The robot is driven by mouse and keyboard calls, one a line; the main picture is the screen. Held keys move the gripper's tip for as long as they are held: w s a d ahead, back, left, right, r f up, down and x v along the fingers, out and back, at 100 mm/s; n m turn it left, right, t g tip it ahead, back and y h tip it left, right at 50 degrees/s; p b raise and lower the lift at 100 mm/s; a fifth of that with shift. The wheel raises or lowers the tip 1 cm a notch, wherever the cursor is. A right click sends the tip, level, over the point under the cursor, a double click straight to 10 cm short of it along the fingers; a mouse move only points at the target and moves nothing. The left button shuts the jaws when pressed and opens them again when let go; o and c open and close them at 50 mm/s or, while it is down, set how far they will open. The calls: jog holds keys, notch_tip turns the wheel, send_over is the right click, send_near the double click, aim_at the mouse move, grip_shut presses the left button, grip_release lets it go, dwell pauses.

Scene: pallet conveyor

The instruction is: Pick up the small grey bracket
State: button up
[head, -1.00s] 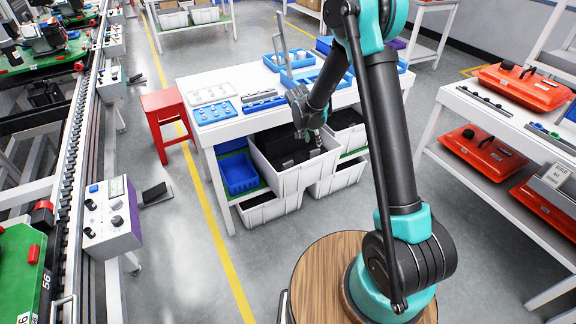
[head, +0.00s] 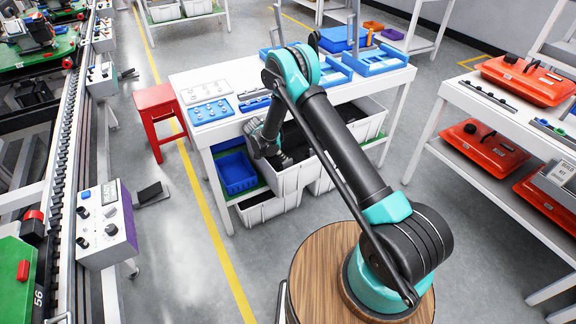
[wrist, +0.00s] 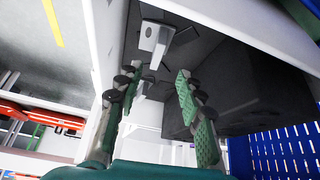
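A small light grey bracket (wrist: 155,38) shows in the wrist view, ahead of my fingertips among dark grey shapes in a bin. Another pale piece lies just behind the finger gap, partly hidden. My gripper (wrist: 158,88) is open, its two green-padded fingers apart with nothing clearly held between them. In the head view my wrist reaches down into the pale grey bin (head: 288,182) under the white workbench, and the fingertips and the bracket are hidden there.
The bin's pale wall (wrist: 105,35) runs close along the left in the wrist view. A blue bin (head: 237,173) sits left of the grey one. The workbench top (head: 237,122) overhangs them. A red stool (head: 158,112) stands at left, and the front floor is clear.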

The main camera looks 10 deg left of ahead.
aim_at(286, 162)
jog(key=shift+x, duration=1)
jog(key=shift+s+x, duration=0.15)
jog(key=shift+x, duration=1.25)
jog(key=shift+s+x, duration=0.1)
jog(key=shift+x, duration=1.3)
jog(key=shift+a+f, duration=0.1)
jog(key=shift+s, duration=0.1)
jog(key=shift+c, duration=0.3)
grip_shut()
